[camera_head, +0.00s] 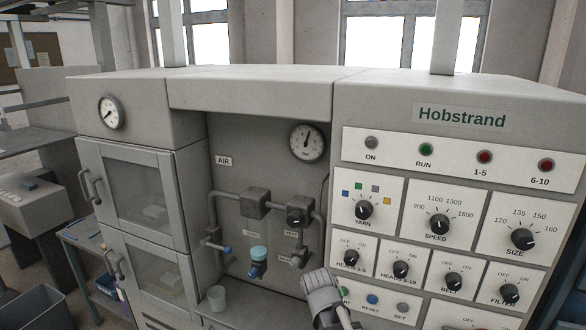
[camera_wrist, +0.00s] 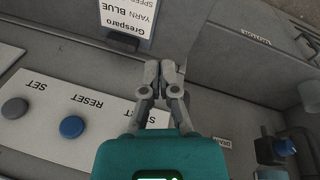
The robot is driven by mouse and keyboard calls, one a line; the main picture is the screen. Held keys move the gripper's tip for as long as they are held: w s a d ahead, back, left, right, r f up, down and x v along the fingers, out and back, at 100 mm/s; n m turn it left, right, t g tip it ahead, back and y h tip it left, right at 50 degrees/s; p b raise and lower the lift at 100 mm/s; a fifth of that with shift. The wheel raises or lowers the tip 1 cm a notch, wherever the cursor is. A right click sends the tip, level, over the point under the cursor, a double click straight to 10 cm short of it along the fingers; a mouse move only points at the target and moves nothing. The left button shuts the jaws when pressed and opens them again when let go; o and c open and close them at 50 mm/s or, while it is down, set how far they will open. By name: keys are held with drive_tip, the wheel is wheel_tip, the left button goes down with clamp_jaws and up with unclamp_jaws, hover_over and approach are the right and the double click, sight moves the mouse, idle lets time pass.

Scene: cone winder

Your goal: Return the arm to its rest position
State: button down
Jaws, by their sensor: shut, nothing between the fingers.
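My gripper (camera_wrist: 166,72) shows in the wrist view with its two grey fingers together and nothing between them. It is in front of the machine's panel, beside a white button strip (camera_wrist: 92,125) seen upside down. The strip has a grey SET button (camera_wrist: 14,108) and a blue RESET button (camera_wrist: 72,127). My gripper covers the strip's end past RESET. In the head view a grey part of my arm rises at the bottom centre and hides part of the panel's lower left. I cannot tell whether the fingers touch anything.
The Hobstrand control panel (camera_head: 462,117) with lamps and knobs fills the right. A recess with pipes, a gauge (camera_head: 307,142) and a blue-capped valve (camera_head: 258,262) is at the centre. Glass-doored cabinets (camera_head: 136,196) are at left.

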drive_tip(key=s+d+f+n+g+y+b, duration=0.1)
drive_tip(key=s+d+f+y+b, duration=0.1)
drive_tip(key=s+d, duration=0.3)
drive_tip(key=shift+d+f, duration=0.65)
drive_tip(key=shift+d, duration=0.45)
